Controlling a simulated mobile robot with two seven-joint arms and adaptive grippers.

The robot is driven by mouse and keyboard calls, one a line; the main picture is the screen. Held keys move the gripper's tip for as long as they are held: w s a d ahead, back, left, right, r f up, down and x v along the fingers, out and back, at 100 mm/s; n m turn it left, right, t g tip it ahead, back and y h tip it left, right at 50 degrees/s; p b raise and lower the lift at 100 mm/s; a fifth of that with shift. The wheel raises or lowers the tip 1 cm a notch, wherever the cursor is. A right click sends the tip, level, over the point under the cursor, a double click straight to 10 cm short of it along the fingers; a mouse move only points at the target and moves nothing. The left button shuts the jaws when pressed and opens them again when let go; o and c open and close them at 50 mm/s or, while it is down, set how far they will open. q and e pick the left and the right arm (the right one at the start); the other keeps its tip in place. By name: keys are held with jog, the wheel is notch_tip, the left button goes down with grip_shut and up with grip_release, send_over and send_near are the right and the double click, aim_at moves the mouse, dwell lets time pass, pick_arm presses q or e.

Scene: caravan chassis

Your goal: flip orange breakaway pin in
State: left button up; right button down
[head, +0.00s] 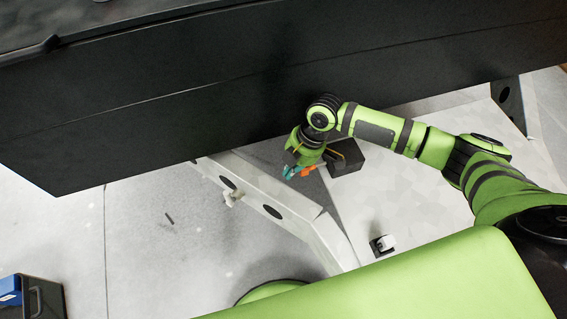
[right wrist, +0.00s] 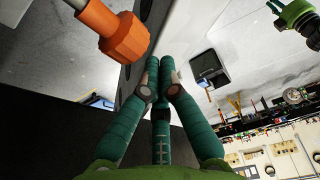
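The orange breakaway pin (head: 308,171) sits by the grey drawbar beam, under the edge of the black caravan body. In the right wrist view the orange pin (right wrist: 118,34) is large at the upper left, with a hexagonal end. My right gripper (head: 290,172) is right beside it in the head view. In the right wrist view its teal fingers (right wrist: 160,68) are drawn together with nothing between them, to the right of the pin and apart from it in the picture. My left gripper (right wrist: 277,9) seems to show partly at the top right there; its finger state is unclear.
The black caravan body (head: 150,125) overhangs the work spot. The grey beam (head: 265,200) runs diagonally below it, with a pale fitting (head: 233,198) on its side. A black box (head: 345,158) is close behind my right gripper. Open floor lies at the left.

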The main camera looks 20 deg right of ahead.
aim_at(309, 168)
jog(key=shift+d, duration=0.6)
jog(key=d, duration=0.4)
jog(key=shift+d, duration=0.15)
